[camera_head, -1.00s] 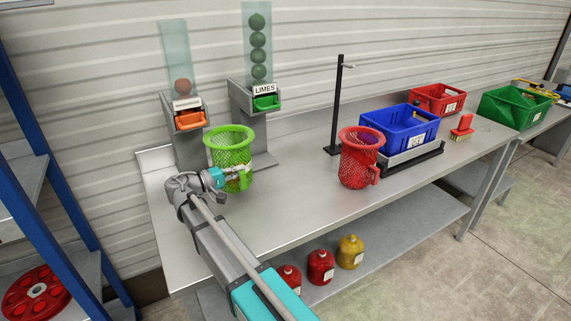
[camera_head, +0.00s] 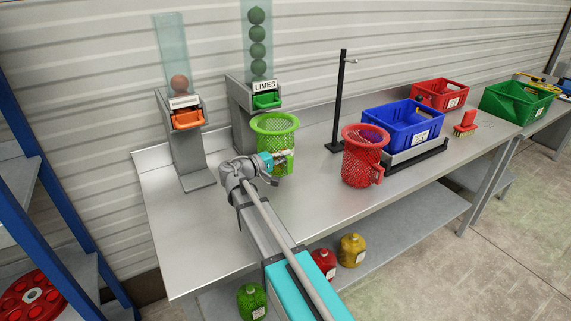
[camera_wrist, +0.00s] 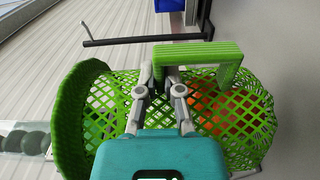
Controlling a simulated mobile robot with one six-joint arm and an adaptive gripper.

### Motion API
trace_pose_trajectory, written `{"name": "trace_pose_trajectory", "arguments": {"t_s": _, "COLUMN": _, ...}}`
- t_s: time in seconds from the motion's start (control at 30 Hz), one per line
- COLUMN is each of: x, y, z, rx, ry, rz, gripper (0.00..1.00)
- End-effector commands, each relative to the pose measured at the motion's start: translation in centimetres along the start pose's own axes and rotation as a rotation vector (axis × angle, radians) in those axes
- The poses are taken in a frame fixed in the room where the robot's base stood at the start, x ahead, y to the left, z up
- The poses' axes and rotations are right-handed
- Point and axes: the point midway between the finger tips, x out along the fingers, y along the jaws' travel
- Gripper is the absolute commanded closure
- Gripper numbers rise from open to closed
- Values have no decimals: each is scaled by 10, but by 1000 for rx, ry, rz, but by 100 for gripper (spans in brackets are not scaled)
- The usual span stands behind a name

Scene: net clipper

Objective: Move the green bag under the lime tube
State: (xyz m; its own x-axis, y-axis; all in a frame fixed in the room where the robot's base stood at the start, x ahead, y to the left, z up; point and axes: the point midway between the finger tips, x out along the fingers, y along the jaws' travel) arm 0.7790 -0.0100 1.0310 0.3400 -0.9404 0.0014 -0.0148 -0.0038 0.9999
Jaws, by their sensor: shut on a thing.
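The green bag (camera_head: 273,133), a mesh basket with a side handle, stands upright in front of the lime dispenser, below its green chute (camera_head: 267,101). The lime tube (camera_head: 258,48) is clear, holds several limes and bears a LIMES label. My gripper (camera_head: 280,160) is at the bag's near side. Something orange shows through the mesh. Whether the bag touches the table cannot be told.
A second tube with an orange chute (camera_head: 188,119) stands to the left. A red mesh bag (camera_head: 362,158), a black stand (camera_head: 339,110) and a blue crate (camera_head: 400,122) are to the right. The table's front left (camera_head: 200,235) is clear.

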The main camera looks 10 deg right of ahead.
Motion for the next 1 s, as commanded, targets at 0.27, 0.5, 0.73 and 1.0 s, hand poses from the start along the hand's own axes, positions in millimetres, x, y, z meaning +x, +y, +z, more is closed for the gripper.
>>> {"name": "trace_pose_trajectory", "arguments": {"t_s": 0.27, "x": 2, "y": 0, "z": 1, "rx": 0, "ry": -2, "rz": 1, "gripper": 100}}
{"name": "trace_pose_trajectory", "arguments": {"t_s": 0.5, "x": 2, "y": -6, "z": 1, "rx": 1, "ry": -1, "rz": 1, "gripper": 100}}
{"name": "trace_pose_trajectory", "arguments": {"t_s": 0.73, "x": 1, "y": -25, "z": 1, "rx": 1, "ry": 0, "rz": 1, "gripper": 100}}
{"name": "trace_pose_trajectory", "arguments": {"t_s": 1.0, "x": 1, "y": -36, "z": 1, "rx": 1, "ry": 0, "rz": 1, "gripper": 100}}
